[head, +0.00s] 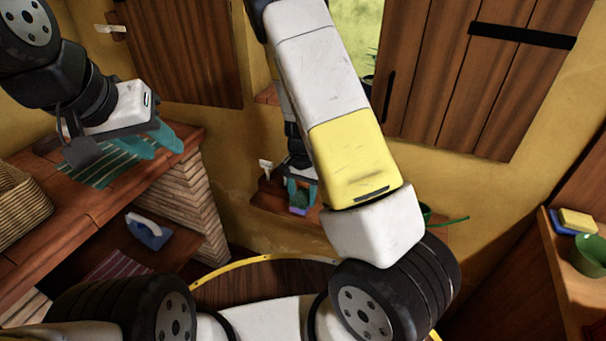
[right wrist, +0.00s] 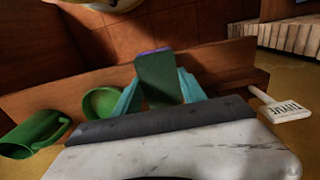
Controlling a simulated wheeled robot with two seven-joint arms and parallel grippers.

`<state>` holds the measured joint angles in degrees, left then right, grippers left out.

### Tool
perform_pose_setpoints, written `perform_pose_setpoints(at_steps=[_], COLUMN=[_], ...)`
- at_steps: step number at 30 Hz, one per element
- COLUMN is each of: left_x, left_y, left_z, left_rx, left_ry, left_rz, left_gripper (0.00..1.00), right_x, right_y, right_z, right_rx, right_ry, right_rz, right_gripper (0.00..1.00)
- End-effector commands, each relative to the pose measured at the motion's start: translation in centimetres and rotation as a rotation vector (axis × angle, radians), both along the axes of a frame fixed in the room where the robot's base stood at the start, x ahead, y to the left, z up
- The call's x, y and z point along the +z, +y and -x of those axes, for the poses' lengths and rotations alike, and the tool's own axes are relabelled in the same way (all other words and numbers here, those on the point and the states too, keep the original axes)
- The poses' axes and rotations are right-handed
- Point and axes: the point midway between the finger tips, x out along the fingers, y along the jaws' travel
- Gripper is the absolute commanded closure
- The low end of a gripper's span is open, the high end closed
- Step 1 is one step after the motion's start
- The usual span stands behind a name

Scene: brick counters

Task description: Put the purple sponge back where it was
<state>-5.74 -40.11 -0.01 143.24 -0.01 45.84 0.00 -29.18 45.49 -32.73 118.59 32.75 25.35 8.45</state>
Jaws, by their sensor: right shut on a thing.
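The purple sponge (head: 298,211), with a green face, is in my right gripper (head: 301,192) at the wall shelf (head: 268,206) under the window. In the right wrist view the sponge (right wrist: 157,77) shows mostly its green side, with a purple strip at its top, between the two teal fingers (right wrist: 158,95). The right gripper is shut on it. I cannot tell whether the sponge touches the shelf. My left gripper (head: 154,142) is open and empty, above the left brick counter near a green striped cloth (head: 100,171). My right arm hides part of the wall shelf.
A blue iron (head: 148,231) sits below the left counter. The right counter holds yellow (head: 578,221) and blue sponges and a green bowl (head: 590,256).

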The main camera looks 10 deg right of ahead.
Motion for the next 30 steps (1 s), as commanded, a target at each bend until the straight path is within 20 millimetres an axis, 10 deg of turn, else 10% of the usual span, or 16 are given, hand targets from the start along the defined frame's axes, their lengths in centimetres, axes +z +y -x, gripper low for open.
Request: perform_pose_setpoints(at_steps=[14,30], left_x=[0.0,0.0], left_y=[0.0,0.0], left_z=[0.0,0.0], left_rx=[0.0,0.0], left_ry=[0.0,0.0], left_rz=[0.0,0.0], left_gripper=[0.64,0.64], right_x=[-0.7,-4.2], right_y=[-3.9,-3.7], right_z=[-4.8,-4.7], right_rx=[0.0,0.001], right_ry=[0.001,0.0], right_rz=[0.001,0.0], right_gripper=[0.83,0.83])
